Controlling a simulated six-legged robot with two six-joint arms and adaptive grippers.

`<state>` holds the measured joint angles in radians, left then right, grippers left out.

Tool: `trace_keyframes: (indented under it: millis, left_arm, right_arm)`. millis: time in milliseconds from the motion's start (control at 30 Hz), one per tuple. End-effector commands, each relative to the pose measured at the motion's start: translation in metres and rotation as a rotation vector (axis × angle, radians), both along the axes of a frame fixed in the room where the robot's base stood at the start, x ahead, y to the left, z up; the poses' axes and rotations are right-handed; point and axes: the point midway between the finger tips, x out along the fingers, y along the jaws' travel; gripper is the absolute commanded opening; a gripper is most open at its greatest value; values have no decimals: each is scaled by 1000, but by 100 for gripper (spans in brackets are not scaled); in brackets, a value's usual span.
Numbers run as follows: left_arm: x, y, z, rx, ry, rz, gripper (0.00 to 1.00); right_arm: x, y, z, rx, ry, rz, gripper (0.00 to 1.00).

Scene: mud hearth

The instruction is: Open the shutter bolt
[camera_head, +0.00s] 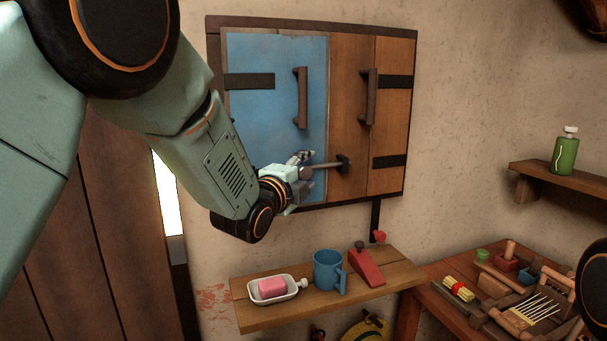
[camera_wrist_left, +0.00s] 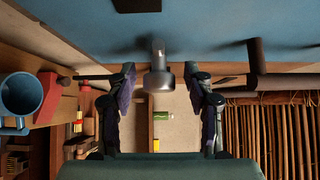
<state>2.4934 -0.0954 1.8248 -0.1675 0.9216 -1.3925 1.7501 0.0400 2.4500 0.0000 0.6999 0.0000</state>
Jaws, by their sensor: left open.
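The shutter has a blue left leaf (camera_head: 270,110) and a bare wood right leaf (camera_head: 392,135), both closed in the wall. The grey bolt (camera_head: 327,166) lies across the seam, its right end at a dark keeper (camera_head: 344,164) on the wood leaf. My left gripper (camera_head: 301,170) is at the bolt's left end, low on the blue leaf. In the left wrist view its two fingers are open, and the bolt's round grey knob (camera_wrist_left: 158,80) shows between them with a gap on each side. My right gripper is not in view.
Two dark upright handles (camera_head: 302,98) (camera_head: 369,97) stand out above the bolt. A shelf (camera_head: 400,276) below holds a soap dish (camera_head: 290,296), a blue mug (camera_head: 327,270) and a red wedge (camera_head: 367,268). A cluttered table (camera_head: 430,306) stands at lower right.

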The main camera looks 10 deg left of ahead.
Motion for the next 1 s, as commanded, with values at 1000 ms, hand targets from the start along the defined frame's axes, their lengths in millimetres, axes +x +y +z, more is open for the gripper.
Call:
trace_keyframes:
  millis: [1000]
  left_arm:
    - [-118, 24, 0, -1, -1, 0, 52]
  right_arm:
    - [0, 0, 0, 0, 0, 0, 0]
